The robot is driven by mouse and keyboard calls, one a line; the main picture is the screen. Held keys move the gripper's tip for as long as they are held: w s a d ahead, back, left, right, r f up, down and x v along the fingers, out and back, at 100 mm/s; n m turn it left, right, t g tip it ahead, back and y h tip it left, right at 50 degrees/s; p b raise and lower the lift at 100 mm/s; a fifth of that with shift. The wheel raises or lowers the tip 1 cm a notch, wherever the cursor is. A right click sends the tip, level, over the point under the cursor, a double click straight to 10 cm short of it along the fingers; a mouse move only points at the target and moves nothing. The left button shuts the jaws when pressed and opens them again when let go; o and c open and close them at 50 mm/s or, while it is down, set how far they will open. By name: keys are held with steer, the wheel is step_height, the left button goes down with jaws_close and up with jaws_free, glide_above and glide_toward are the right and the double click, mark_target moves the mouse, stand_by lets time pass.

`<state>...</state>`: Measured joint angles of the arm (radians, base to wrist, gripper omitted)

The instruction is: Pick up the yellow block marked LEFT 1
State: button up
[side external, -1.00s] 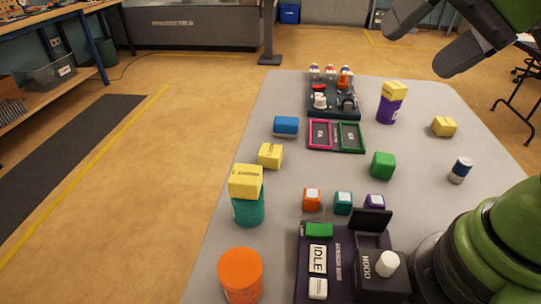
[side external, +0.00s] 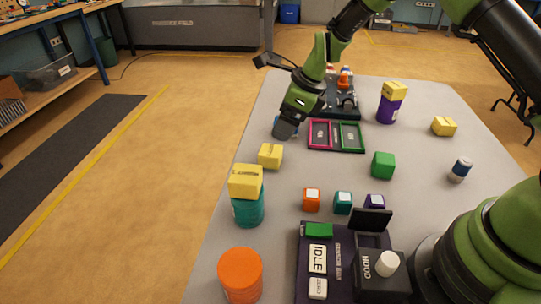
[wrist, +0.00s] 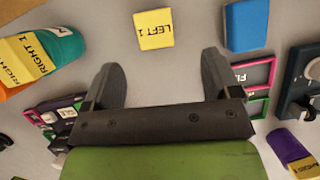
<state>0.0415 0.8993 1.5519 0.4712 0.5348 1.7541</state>
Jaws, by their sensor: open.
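The yellow block marked LEFT 1 (side external: 270,156) lies alone on the grey table, left of the middle. My gripper (side external: 286,128) is above the table just beyond that block, in front of the blue block. In the wrist view my gripper (wrist: 160,62) has its two fingers spread wide with nothing between them. The fingers are apart from the yellow block.
A yellow block marked RIGHT 1 (side external: 246,181) sits on a teal canister (side external: 249,211). The blue block (wrist: 247,25) is right of LEFT 1 in the wrist view. Pink and green frames (side external: 336,150) lie nearby. Another yellow block (side external: 394,91) tops a purple canister (side external: 389,111).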

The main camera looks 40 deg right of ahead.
mark_target(268, 150)
steer(key=x, duration=0.4)
steer(key=shift+a+f, duration=0.1)
steer(key=shift+f, duration=0.1)
steer(key=shift+a+x, duration=0.2)
steer(key=shift+x, duration=1.15)
steer(key=shift+a+x, duration=0.2)
steer(key=shift+x, duration=1.2)
steer(key=shift+s+r, duration=0.1)
steer(key=shift+r, duration=0.05)
steer(key=shift+c, duration=0.5)
steer(key=c, duration=0.9)
